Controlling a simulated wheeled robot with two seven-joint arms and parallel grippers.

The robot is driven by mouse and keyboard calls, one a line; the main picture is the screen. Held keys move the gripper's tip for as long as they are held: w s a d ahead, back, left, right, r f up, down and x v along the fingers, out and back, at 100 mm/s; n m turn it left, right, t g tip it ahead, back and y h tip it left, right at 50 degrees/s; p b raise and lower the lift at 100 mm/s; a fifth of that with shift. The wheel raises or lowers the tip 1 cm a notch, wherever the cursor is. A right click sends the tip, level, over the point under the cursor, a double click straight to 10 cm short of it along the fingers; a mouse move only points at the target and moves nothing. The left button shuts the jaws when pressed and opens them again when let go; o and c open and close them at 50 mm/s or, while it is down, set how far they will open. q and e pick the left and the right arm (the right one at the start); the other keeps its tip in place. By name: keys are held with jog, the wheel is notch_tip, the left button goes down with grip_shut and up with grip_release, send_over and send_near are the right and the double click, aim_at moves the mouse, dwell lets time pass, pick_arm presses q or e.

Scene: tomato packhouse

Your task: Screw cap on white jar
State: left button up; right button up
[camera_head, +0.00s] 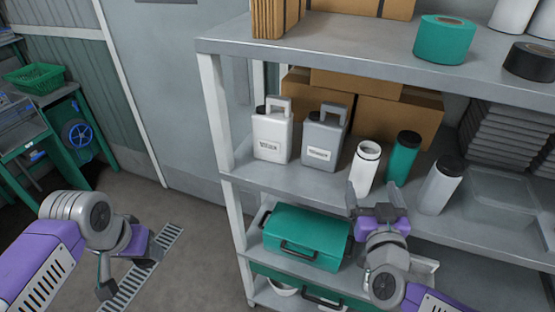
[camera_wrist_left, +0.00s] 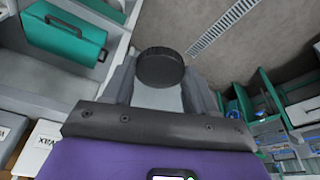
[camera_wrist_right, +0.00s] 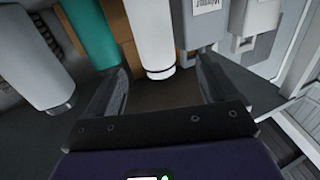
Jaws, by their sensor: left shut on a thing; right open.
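The white jar (camera_head: 365,168) stands upright on the middle shelf, its top open and uncapped. In the right wrist view the white jar (camera_wrist_right: 152,35) appears upside down, ahead of and roughly between the fingers. My right gripper (camera_head: 378,194) is open and empty in front of the jar; I see no contact. My left gripper (camera_head: 130,270) is out over the floor, left of the shelves. In the left wrist view it is shut on a round black cap (camera_wrist_left: 160,68). The cap cannot be made out in the head view.
A green jar (camera_head: 403,157) and a pale grey jar (camera_head: 440,184), both black-capped, stand right of the white jar. White (camera_head: 272,135) and grey (camera_head: 323,138) canisters stand left. The shelf above (camera_head: 330,50) overhangs them. A green toolbox (camera_head: 305,238) sits below.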

aim_at(365, 170)
pick_arm(q)
jog(key=shift+s+r, duration=0.1)
jog(key=shift+s, duration=0.25)
jog(key=shift+w+r+p, duration=0.15)
jog(key=shift+r+p, duration=0.1)
jog(key=shift+p, duration=0.05)
notch_tip(365, 170, up, 4)
jog(key=p, duration=0.4)
pick_arm(e)
jog(key=shift+w+r, duration=0.2)
jog(key=shift+w, duration=0.7)
pick_arm(q)
jog(key=shift+r+p, duration=0.6)
pick_arm(e)
jog(key=w, duration=0.4)
jog(key=shift+a+f, duration=0.15)
jog(key=shift+f, duration=0.05)
jog(key=shift+w, duration=0.3)
pick_arm(q)
jog(key=shift+r, duration=0.25)
pick_arm(e)
jog(key=w, duration=0.5)
jog(key=shift+w+d+f, duration=0.15)
jog(key=shift+d, duration=0.05)
